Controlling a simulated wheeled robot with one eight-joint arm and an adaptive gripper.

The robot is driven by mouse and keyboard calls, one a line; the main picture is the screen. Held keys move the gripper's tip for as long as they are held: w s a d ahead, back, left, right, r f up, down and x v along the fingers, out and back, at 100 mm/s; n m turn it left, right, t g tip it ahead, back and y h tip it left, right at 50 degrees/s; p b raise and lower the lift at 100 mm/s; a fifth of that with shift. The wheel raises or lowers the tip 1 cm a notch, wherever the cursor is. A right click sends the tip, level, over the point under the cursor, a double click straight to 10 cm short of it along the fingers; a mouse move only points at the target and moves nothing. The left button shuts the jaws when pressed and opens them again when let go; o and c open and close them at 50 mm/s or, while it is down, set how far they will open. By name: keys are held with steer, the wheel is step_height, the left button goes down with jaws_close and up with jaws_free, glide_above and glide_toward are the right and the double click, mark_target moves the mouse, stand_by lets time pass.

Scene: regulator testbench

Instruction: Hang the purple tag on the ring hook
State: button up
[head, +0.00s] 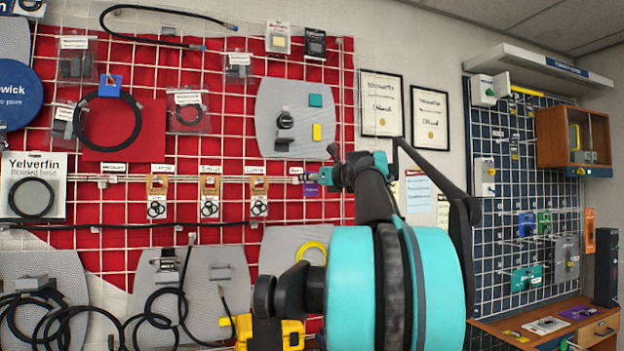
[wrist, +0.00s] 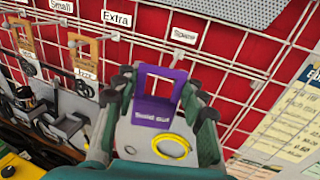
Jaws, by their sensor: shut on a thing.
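The purple tag (wrist: 152,110), with "Sold out" lettering and an open square loop at its top, is held upright between the fingers of my gripper (wrist: 157,88). In the head view the tag (head: 311,190) is small, at the left tip of my gripper (head: 326,177), in front of the red grid. A bare hook (wrist: 178,57) under a white label (wrist: 185,36) lies just beyond the tag's loop; the tag appears apart from it. Wooden tags with black rings hang on the hooks to the left, one of them (head: 210,187) in the middle.
Wire grid bars cross the red panel (head: 230,130) close behind the tag. A grey board with a yellow ring (head: 312,248) is below. Framed papers (head: 382,104) hang on the wall to the right. Black hoses (head: 180,290) hang at lower left.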

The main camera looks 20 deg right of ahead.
steer(key=shift+w+f, duration=0.2)
steer(key=shift+w, duration=2.3)
steer(key=shift+w+f, duration=0.3)
steer(key=shift+w, duration=0.35)
steer(key=o, duration=1.2)
steer(key=shift+c, duration=0.2)
